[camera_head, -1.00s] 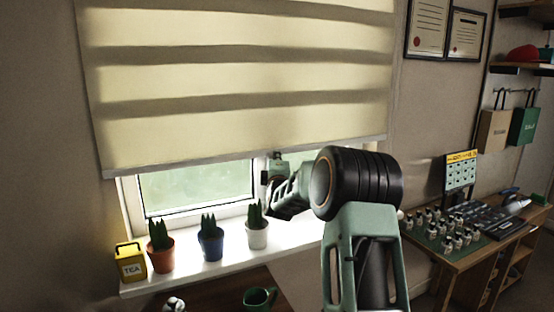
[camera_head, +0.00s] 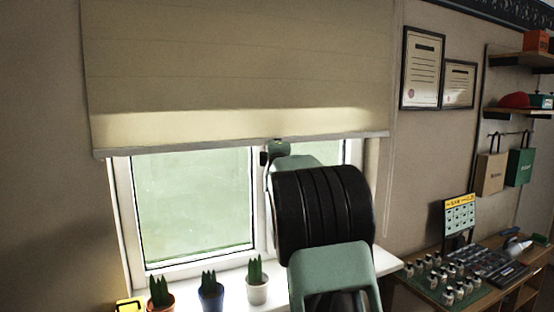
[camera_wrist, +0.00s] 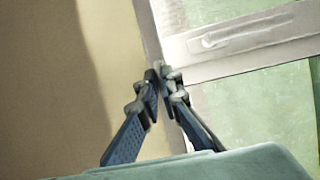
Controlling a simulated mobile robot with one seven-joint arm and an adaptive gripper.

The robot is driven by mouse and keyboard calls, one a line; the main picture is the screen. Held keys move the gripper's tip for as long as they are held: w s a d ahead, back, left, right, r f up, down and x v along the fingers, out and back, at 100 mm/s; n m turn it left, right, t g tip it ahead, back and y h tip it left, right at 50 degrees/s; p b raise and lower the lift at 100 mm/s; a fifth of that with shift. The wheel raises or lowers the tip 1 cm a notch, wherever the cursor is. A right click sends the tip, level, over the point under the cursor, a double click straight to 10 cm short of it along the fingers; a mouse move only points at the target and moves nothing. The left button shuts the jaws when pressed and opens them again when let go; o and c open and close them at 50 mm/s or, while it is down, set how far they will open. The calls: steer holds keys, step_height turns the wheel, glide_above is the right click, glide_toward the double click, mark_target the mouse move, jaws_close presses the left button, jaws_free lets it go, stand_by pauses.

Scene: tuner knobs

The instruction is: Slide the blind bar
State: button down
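The cream blind (camera_head: 235,65) hangs over the window. The pale blind bar (camera_head: 225,144) runs along its lower edge, nearly level with a slight tilt, higher at the right. My gripper (camera_head: 276,147) is at the bar, right of its middle; my wrist and arm hide part of it there. In the wrist view my two dark fingers (camera_wrist: 163,76) are close together, with the bar (camera_wrist: 148,28) running between the tips. They look shut on it.
Potted cacti (camera_head: 211,284) stand on the white sill, with a yellow tin (camera_head: 130,305) at the left. Framed certificates (camera_head: 423,68) hang at the right. A desk with small bottles (camera_head: 447,282) stands at the lower right.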

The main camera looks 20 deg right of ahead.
mark_target(277, 132)
steer(key=shift+r+p, duration=0.45)
steer(key=shift+r, duration=1.15)
steer(key=c, duration=2.1)
jaws_free()
steer(key=shift+f, duration=0.1)
steer(key=shift+s, duration=0.1)
steer(key=v, duration=1.2)
steer(key=shift+a, duration=0.1)
